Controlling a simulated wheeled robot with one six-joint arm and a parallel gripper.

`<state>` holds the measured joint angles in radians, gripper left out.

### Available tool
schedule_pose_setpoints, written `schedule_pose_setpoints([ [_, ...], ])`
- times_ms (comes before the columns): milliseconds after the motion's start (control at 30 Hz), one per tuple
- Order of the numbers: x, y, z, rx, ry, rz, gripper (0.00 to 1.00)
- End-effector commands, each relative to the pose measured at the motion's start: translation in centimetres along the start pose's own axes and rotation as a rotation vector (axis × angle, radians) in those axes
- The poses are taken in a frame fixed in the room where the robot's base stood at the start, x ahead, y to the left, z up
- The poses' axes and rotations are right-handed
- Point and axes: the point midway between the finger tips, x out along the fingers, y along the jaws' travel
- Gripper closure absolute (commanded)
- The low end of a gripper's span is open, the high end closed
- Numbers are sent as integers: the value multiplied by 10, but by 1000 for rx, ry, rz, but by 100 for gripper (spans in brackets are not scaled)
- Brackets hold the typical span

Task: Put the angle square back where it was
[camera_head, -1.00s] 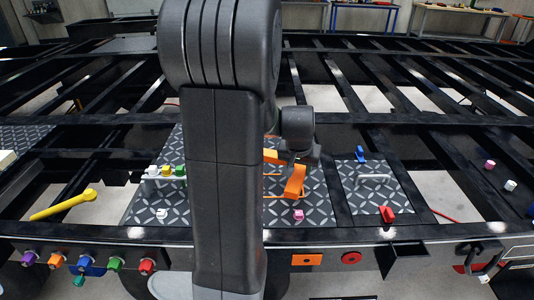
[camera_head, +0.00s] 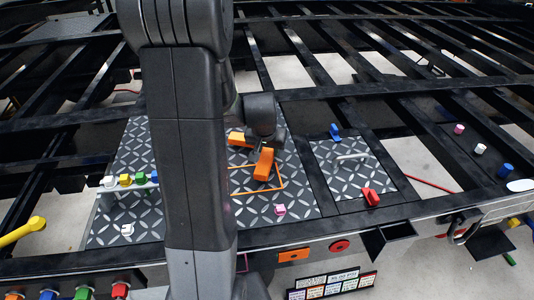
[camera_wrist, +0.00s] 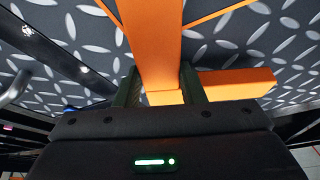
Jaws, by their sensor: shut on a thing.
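The orange angle square (camera_head: 264,165) is in my gripper (camera_head: 256,143), above the diamond-patterned plate. One arm of it points toward the front edge. A thin orange outline (camera_head: 283,182) is marked on the plate beneath. My arm hides part of the plate and of the outline.
A pink block (camera_head: 280,209) lies near the plate's front edge. To the right, a smaller plate holds a metal handle (camera_head: 352,156), a blue piece (camera_head: 335,131) and a red piece (camera_head: 370,196). Coloured blocks (camera_head: 125,180) stand left. Open gaps lie between the frame's black beams.

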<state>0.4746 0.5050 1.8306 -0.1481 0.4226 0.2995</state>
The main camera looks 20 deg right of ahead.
Motion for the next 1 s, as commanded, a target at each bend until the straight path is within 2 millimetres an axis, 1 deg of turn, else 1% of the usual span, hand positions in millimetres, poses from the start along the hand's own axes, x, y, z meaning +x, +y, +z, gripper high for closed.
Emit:
schedule_pose_setpoints([
  [33, 8, 0, 4, -1, -4, 1, 94],
  [133, 17, 0, 7, 0, -2, 1, 94],
  [533, 22, 0, 9, 0, 1, 0, 94],
  [567, 21, 0, 9, 0, 0, 0, 58],
  [633, 21, 0, 9, 0, -1, 0, 44],
  [667, 21, 0, 9, 0, -1, 0, 42],
  [1000, 18, 0, 8, 0, -1, 0, 42],
])
